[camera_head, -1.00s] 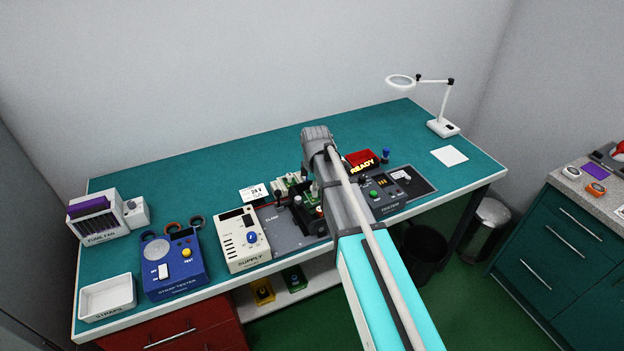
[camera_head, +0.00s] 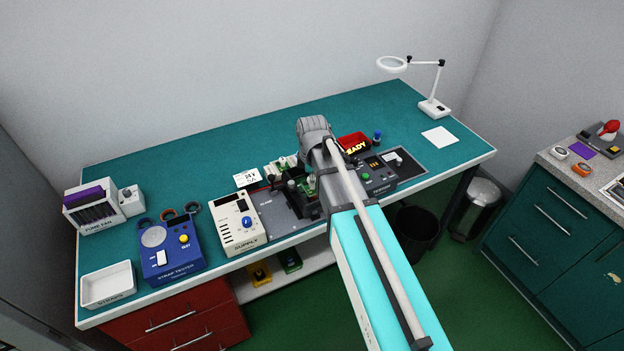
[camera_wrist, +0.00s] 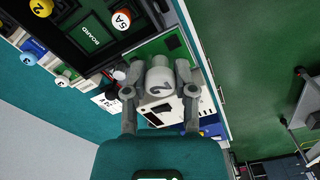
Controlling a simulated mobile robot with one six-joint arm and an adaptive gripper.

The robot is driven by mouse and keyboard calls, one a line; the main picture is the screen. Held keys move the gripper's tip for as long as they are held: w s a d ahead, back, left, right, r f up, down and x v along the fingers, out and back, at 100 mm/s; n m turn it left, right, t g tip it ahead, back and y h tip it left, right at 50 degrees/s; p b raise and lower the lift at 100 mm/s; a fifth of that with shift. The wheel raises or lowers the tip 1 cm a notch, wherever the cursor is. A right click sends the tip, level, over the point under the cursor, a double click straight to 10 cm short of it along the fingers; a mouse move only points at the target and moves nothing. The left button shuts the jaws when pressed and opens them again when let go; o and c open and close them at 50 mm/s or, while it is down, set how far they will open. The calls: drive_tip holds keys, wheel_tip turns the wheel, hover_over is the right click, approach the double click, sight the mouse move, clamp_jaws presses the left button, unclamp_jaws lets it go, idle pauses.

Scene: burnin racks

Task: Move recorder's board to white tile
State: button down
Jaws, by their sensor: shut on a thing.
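In the wrist view my gripper (camera_wrist: 160,72) is shut on a pale round knob (camera_wrist: 160,85) with a dark mark. Behind it lies a green board (camera_wrist: 172,45) with dark parts; I cannot tell whether the knob belongs to it or whether it is the recorder's board. A plain white tile (camera_head: 440,137) lies flat and empty on the bench at the right, below the magnifier lamp.
Around my arm stand a cream supply box (camera_head: 238,226), a grey clamp plate (camera_head: 278,218), a dark tester (camera_head: 378,178) and a red READY display (camera_head: 354,145). A blue strap tester (camera_head: 172,262) and white tray (camera_head: 108,298) are left. The magnifier lamp (camera_head: 434,107) stands behind the tile.

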wheel_tip(320, 180, down, 3)
drive_tip(key=b, duration=0.3)
drive_tip(key=shift+a+r, duration=0.1)
idle(0.7)
